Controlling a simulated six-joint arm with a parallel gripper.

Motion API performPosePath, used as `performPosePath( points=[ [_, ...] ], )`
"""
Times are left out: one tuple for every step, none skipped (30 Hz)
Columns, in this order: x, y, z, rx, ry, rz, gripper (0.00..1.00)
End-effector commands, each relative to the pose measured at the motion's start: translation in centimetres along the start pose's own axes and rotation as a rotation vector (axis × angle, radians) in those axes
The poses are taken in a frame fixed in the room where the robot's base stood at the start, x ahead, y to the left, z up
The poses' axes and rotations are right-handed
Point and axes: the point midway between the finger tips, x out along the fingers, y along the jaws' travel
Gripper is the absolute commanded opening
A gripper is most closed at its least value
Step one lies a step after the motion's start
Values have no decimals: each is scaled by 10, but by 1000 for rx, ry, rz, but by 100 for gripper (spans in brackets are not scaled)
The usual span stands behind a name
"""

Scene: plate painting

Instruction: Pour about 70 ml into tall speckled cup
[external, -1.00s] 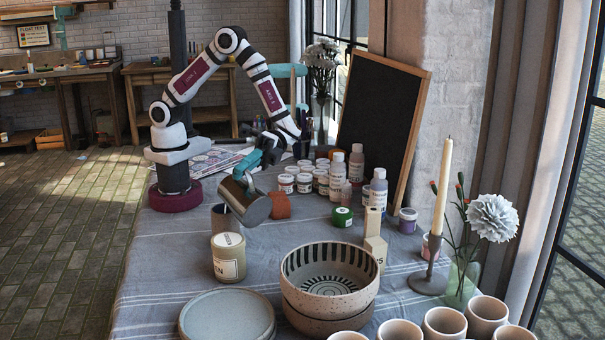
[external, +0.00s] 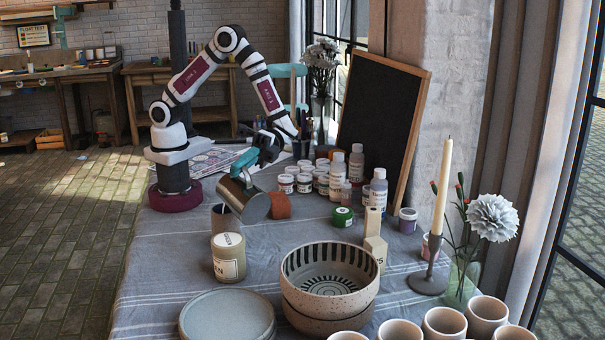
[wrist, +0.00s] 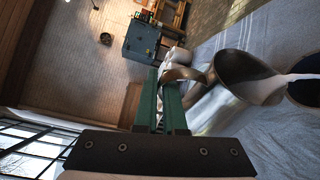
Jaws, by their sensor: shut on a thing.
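My gripper (external: 247,176) has teal fingers and is shut on the handle of a shiny metal pitcher (external: 246,201). The pitcher is steeply tilted over a tall cup (external: 221,217) on the cloth, whose speckles are too small to make out. The pitcher hides part of the cup. In the wrist view, the gripper fingers (wrist: 163,85) hold the handle, and the pitcher (wrist: 222,102) lies tipped to the right. A pale strip, seemingly liquid, runs from its mouth towards the dark opening of the cup (wrist: 304,91) at the right edge. The fill level is not clear.
A labelled beige candle jar (external: 228,258) stands just in front of the cup. An orange-brown pot (external: 279,205) is right behind the pitcher. Bare cloth lies left.

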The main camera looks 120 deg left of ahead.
Motion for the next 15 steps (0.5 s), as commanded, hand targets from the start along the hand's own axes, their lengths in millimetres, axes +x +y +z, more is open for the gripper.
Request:
performPosePath(
  points=[
    [0, 0, 0, 3, 0, 1, 0],
    [0, 0, 1, 4, 0, 2, 0],
    [-1, 0, 1, 6, 0, 3, 0],
    [-1, 0, 1, 8, 0, 4, 0],
    [0, 1, 1, 10, 0, 4, 0],
    [-1, 1, 2, 12, 0, 6, 0],
    [-1, 1, 2, 15, 0, 6, 0],
    [-1, 1, 2, 17, 0, 7, 0],
    [-1, 1, 2, 20, 0, 8, 0],
    [-1, 1, 2, 22, 0, 9, 0],
    [-1, 1, 2, 24, 0, 9, 0],
    [-1, 1, 3, 26, 0, 10, 0],
    [-1, 2, 2, 28, -1, 11, 0],
    [-1, 2, 2, 30, -1, 12, 0],
    [-1, 2, 3, 32, -1, 13, 0]
  ],
)
